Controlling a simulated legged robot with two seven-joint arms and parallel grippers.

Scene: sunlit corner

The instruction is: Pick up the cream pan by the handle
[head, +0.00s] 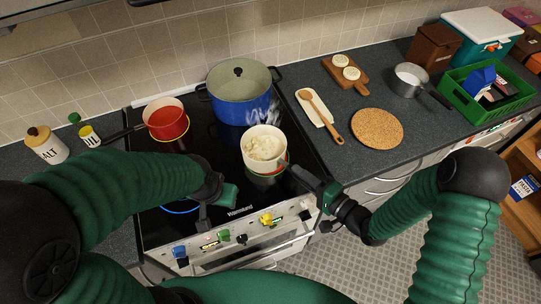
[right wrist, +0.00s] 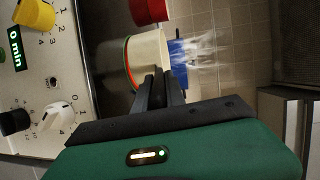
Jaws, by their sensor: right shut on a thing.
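The cream pan (head: 262,136) is at the front right of the black glass stove, holding pale lumpy food. Red and green bands show around its lower part; it also shows in the right wrist view (right wrist: 148,58). I cannot tell whether its base touches the stove. My right gripper (head: 318,186) comes from the right and is shut on the pan's dark handle (head: 302,177). In the right wrist view, its fingers (right wrist: 162,88) close together just in front of the pan. My left gripper (head: 204,215) hangs over the stove's front left; its finger gap is unclear.
A blue pot (head: 240,108) stands behind the cream pan, with steam between them. A red pan (head: 167,122) is at the back left. Stove knobs (head: 266,219) line the front. The right counter holds a cork mat (head: 377,129), a spoon rest and a grey saucepan (head: 411,84).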

